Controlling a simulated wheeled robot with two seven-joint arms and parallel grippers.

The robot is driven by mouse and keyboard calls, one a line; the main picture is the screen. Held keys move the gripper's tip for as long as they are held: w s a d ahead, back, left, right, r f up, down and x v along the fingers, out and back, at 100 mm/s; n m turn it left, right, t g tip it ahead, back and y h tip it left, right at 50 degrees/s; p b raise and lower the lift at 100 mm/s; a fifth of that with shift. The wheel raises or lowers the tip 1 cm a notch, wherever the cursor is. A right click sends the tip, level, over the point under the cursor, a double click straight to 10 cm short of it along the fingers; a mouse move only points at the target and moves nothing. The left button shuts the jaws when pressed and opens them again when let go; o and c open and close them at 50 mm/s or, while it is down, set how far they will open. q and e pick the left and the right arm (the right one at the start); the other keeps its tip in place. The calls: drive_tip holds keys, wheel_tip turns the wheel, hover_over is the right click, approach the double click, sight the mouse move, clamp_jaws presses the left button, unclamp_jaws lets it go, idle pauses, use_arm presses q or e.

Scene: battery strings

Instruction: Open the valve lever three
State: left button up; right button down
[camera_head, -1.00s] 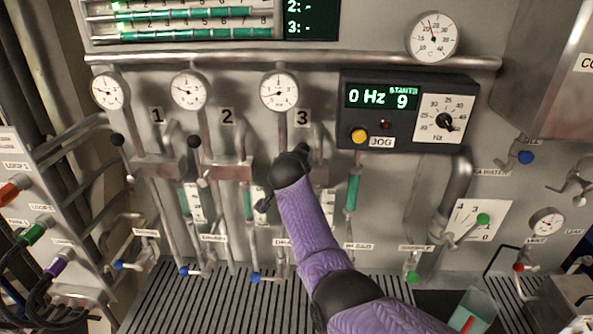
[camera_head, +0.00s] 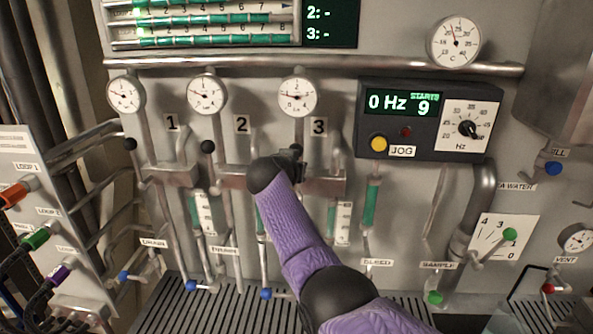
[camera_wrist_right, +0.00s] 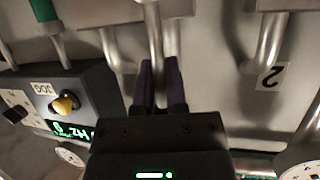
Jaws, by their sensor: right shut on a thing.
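The panel has three numbered stations, and the number 3 label (camera_head: 319,127) sits right of the third gauge (camera_head: 297,97). My right gripper (camera_head: 290,160) is in front of station three, left of its label, and covers the lever there. In the right wrist view my right gripper (camera_wrist_right: 159,80) is shut on a grey metal rod (camera_wrist_right: 152,42), which runs between its two dark fingers. The rod appears to be valve lever three; its end is hidden. My left gripper is not in view.
A dark control box (camera_head: 425,120) with a yellow JOG button (camera_head: 379,144) stands out right of station three. Blue-tipped drain handles (camera_head: 191,286) lie below, above a grille.

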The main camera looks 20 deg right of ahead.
idle(0.3)
drive_tip(key=c, duration=0.7)
unclamp_jaws()
drive_tip(key=shift+a, duration=0.1)
drive_tip(key=shift+o, duration=0.2)
drive_tip(key=shift+s+a+r, duration=0.15)
drive_tip(key=shift+s+a, duration=0.05)
drive_tip(key=shift+a, duration=0.05)
drive_tip(key=v, duration=0.9)
drive_tip(key=shift+b, duration=0.4)
